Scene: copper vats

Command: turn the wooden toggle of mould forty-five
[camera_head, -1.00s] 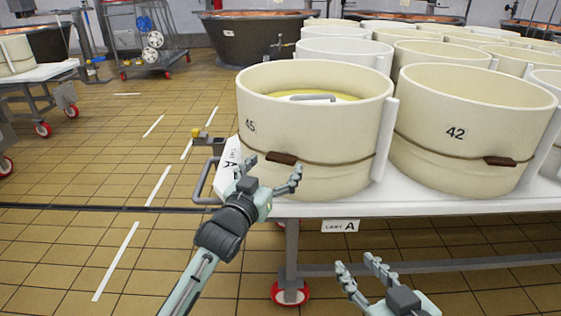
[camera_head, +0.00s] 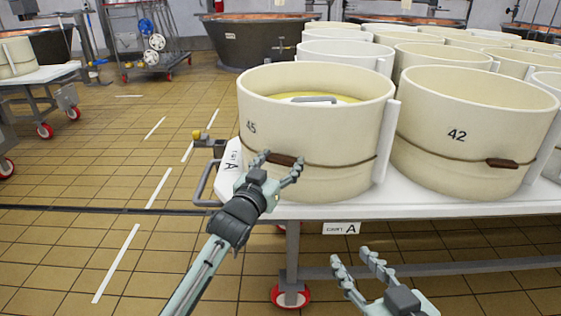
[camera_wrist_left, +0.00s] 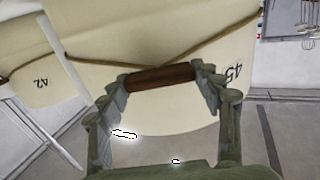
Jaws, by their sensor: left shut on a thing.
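Mould 45 (camera_head: 320,122) is a cream round mould at the near left corner of the cart, with a cord around it. Its brown wooden toggle (camera_head: 283,160) sits on the cord at the front. My left gripper (camera_head: 278,164) is at the toggle, one finger at each end. In the left wrist view the toggle (camera_wrist_left: 160,77) spans between the two fingertips (camera_wrist_left: 161,76), and the gripper is shut on it lengthwise. My right gripper (camera_head: 354,258) is open and empty, low in front of the cart's near edge.
Mould 42 (camera_head: 468,120), with its own toggle (camera_head: 502,163), stands close to the right. The white cart top (camera_head: 420,205) runs under the moulds, with a grey handle (camera_head: 205,183) at its left end. More moulds stand behind.

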